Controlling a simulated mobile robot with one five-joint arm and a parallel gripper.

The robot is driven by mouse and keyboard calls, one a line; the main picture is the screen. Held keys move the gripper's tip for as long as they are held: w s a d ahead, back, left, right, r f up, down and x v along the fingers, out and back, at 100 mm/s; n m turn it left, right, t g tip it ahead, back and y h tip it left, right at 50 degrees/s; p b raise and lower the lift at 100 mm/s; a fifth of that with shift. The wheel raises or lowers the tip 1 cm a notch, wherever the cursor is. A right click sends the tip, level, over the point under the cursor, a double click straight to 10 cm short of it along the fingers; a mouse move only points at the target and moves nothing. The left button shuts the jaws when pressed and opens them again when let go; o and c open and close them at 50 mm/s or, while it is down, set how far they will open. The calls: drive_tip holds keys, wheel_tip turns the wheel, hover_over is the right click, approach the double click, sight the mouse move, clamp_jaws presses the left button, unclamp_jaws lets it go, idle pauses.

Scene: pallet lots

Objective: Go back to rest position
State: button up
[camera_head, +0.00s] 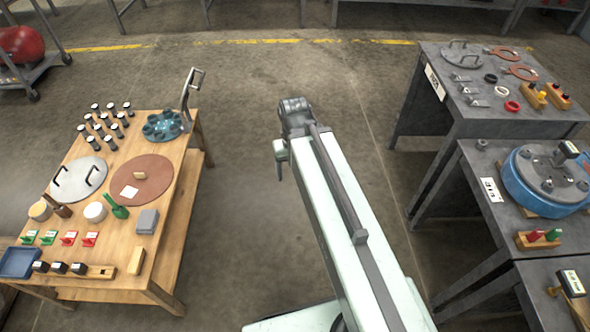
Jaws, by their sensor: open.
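My pale green arm (350,220) reaches up from the bottom of the picture over the floor between the work tables. Its dark joint (295,108) is at the far end. A short pale part of my arm (280,150) hangs down at the left of that joint. No gripper fingers can be made out, and nothing held shows. The arm's visible end is apart from the tables on both sides.
A wooden table (185,225) at left holds discs, several black-capped cylinders, blocks and a blue tray (20,262). A grey lever (191,88) rises at its back corner. Dark tables (440,165) at right hold parts and a blue drum (520,190). Floor beyond my arm is clear.

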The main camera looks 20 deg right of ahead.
wheel_tip(320, 180, up, 22)
drive_tip(key=p, duration=2.2)
drive_tip(key=shift+r+p, duration=0.25)
drive_tip(key=shift+p, duration=0.05)
drive_tip(key=o, duration=0.6)
drive_tip(key=shift+o, duration=0.2)
